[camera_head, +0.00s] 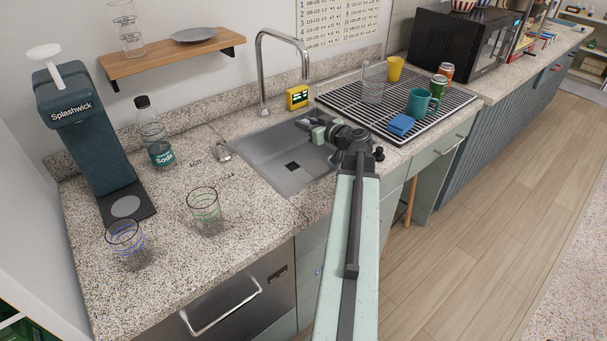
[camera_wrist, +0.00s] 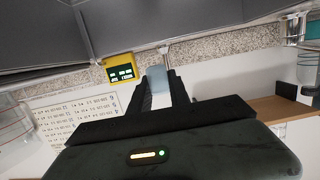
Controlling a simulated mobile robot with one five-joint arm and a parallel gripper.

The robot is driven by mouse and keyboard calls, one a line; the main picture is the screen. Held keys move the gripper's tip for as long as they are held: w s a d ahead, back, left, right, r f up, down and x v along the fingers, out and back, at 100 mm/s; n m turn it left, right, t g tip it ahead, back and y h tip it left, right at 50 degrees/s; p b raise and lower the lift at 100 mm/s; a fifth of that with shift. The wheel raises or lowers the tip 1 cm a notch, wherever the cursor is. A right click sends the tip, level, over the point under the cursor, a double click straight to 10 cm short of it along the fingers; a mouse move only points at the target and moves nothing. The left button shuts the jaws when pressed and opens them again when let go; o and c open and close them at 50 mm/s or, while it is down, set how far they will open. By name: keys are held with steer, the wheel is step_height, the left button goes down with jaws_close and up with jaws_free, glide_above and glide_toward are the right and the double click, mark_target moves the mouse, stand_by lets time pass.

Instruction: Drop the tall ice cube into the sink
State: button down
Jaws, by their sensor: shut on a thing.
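The tall ice cube (camera_wrist: 157,79) is a pale bluish block between the fingertips of my gripper (camera_wrist: 160,90) in the wrist view. My gripper is shut on it. In the head view my gripper (camera_head: 312,128) reaches over the right back part of the sink (camera_head: 270,158), and the cube is too small there to make out clearly. The sink is a grey metal basin with a dark square drain, set in the speckled counter. Its dark grey surfaces also fill the top of the wrist view (camera_wrist: 130,25).
A tall faucet (camera_head: 262,70) and a yellow timer (camera_head: 297,97) stand behind the sink. A drying rack (camera_head: 340,100) with cups and a blue sponge (camera_head: 401,124) is to the right. Glasses (camera_head: 204,205), a soda bottle (camera_head: 155,135) and a Splashwick machine (camera_head: 85,140) stand to the left.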

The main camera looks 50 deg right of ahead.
steer(key=c, duration=1.1)
jaws_free()
steer(key=shift+c, duration=0.2)
steer(key=d+p+v, duration=0.1)
steer(key=v, duration=0.6)
steer(key=shift+s+a, duration=0.4)
steer(key=shift+a, duration=0.1)
